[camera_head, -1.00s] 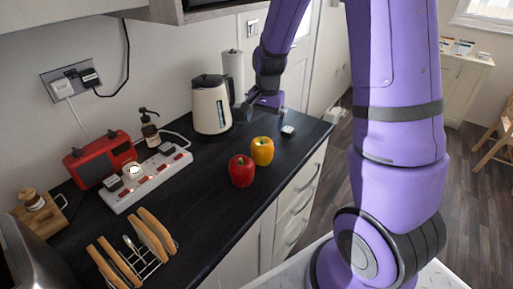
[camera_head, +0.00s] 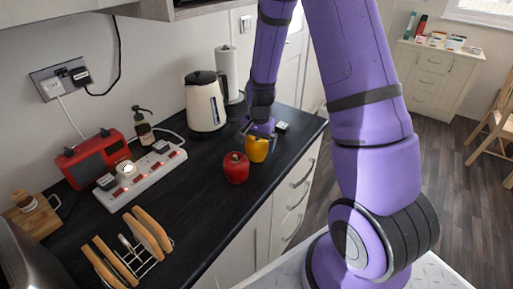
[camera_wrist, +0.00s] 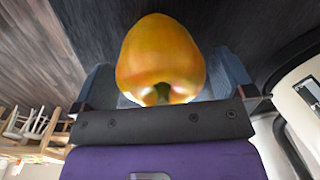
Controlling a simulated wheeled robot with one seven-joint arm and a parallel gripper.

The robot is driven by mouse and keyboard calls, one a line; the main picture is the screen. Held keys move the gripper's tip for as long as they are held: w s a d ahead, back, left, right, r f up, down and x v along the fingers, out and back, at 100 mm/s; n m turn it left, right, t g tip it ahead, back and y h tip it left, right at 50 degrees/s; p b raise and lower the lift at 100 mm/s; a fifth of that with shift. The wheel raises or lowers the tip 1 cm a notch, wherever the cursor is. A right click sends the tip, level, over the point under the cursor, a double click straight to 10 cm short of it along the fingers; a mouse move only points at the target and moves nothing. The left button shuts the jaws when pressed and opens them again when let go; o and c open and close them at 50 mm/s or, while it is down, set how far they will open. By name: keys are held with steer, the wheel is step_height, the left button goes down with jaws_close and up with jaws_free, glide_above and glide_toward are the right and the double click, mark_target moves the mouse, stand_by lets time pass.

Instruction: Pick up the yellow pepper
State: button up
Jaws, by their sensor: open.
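The yellow pepper (camera_head: 257,149) stands on the dark worktop, just behind and to the right of a red pepper (camera_head: 236,168). My gripper (camera_head: 260,133) is down at the yellow pepper, pointing at it from above and behind. In the wrist view the yellow pepper (camera_wrist: 161,58) fills the space between my two open fingers (camera_wrist: 165,88), one at each side. A narrow gap seems to show at the right finger; contact at the left one is unclear. The red pepper does not show in the wrist view.
A kettle (camera_head: 206,102) and a paper towel roll (camera_head: 228,72) stand behind, left of my gripper. A small dark-and-white item (camera_head: 282,127) lies to the right. A power strip (camera_head: 142,179), red radio (camera_head: 95,158) and toast rack (camera_head: 128,255) are further left. Worktop in front of the peppers is clear.

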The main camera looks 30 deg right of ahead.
steer(key=shift+c, duration=0.5)
steer(key=c, duration=0.7)
